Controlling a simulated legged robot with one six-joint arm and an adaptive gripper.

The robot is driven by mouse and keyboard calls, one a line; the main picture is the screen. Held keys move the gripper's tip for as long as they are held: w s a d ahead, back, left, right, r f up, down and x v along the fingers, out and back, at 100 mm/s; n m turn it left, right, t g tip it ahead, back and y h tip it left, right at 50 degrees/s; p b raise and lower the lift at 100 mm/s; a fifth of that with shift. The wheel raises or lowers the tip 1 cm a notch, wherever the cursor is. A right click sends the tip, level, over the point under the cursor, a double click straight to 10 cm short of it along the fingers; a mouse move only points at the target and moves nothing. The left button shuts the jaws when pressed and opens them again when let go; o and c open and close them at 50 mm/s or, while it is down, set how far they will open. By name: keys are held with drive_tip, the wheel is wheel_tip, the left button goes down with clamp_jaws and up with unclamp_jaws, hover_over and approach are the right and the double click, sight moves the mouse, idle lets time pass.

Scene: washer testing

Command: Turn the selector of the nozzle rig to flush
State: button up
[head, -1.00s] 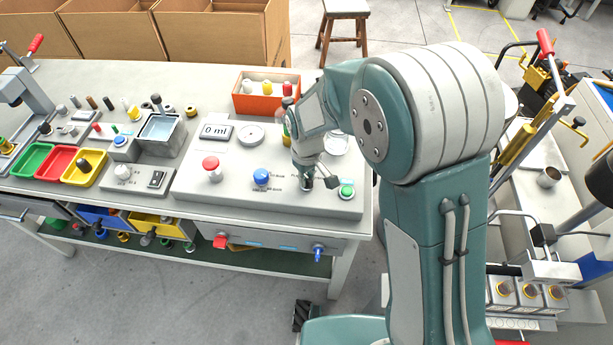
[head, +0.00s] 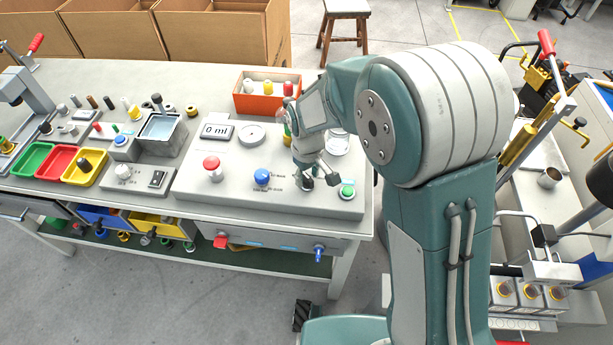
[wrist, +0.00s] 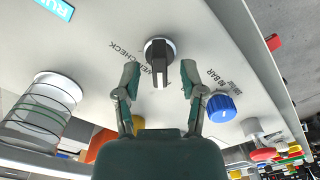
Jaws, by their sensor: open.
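The nozzle rig (head: 240,197) is a light grey sloped panel on the bench. My gripper (wrist: 160,76) is open, one finger on each side of the bar, with gaps visible. CHECK is printed beside the knob; another label is partly covered by the left finger, and I cannot read FLUSH. In the head view my gripper (head: 318,178) is low over the panel's right part and mostly hides the selector.
A blue knob (head: 262,176) with BAR markings sits left of the selector, also in the wrist view (wrist: 221,108). A green button (head: 347,190) is close on the right. A red button (head: 212,166), a 0 ml display (head: 216,131) and a glass vessel (wrist: 42,108) are nearby.

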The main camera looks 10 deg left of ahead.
sight(307, 176)
wheel_tip(307, 176, up, 11)
idle(0.3)
drive_tip(key=shift+a, duration=0.1)
